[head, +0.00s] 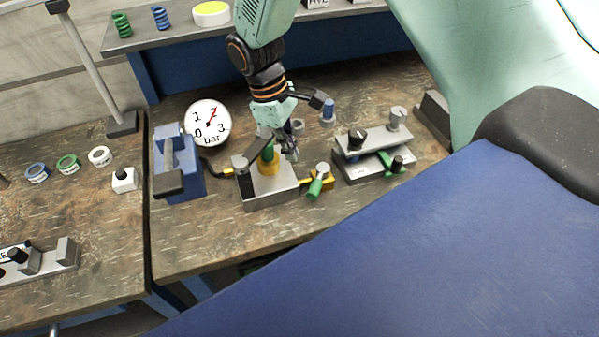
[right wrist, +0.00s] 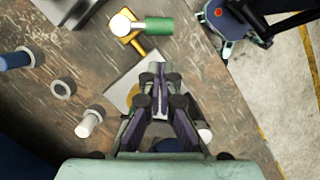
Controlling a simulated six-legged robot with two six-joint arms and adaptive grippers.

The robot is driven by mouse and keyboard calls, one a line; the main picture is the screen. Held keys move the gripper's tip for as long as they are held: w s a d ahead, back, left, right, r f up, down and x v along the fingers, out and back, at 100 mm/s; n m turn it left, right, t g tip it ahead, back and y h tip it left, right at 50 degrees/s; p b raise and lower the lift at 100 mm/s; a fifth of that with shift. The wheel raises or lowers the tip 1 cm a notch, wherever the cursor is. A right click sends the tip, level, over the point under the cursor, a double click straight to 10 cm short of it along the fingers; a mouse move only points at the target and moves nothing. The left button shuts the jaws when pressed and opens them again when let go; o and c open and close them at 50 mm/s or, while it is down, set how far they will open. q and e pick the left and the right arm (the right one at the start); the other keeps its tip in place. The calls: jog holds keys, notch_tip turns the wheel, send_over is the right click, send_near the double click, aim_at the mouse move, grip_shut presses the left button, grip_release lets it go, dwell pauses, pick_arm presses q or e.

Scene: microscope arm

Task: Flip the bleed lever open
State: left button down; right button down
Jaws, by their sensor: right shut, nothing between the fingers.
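The bleed lever (head: 316,187) has a green handle on a yellow fitting with a pale round knob. It sticks out from the right side of a grey block (head: 272,196) on the bench. In the right wrist view the green handle (right wrist: 158,26) lies near the top, beyond the fingertips, pointing right from the knob (right wrist: 121,25). My right gripper (head: 291,150) hangs over the block, up and left of the lever in the head view. Its fingers (right wrist: 158,78) are shut and empty, apart from the lever. My left gripper is not seen.
A round pressure gauge (head: 209,123) and a blue pump (head: 177,170) stand left of the block. A grey fixture (head: 372,154) with a green handle and dark knobs stands to the right. The bench front (head: 225,240) is clear.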

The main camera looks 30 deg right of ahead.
aim_at(317, 184)
jog(key=x, duration=0.9)
jog(key=shift+p, duration=0.3)
jog(key=shift+s+f, duration=0.1)
jog(key=shift+f, duration=0.1)
jog(key=shift+a+f, duration=0.15)
jog(key=shift+s+n, duration=0.3)
jog(key=shift+n, duration=0.1)
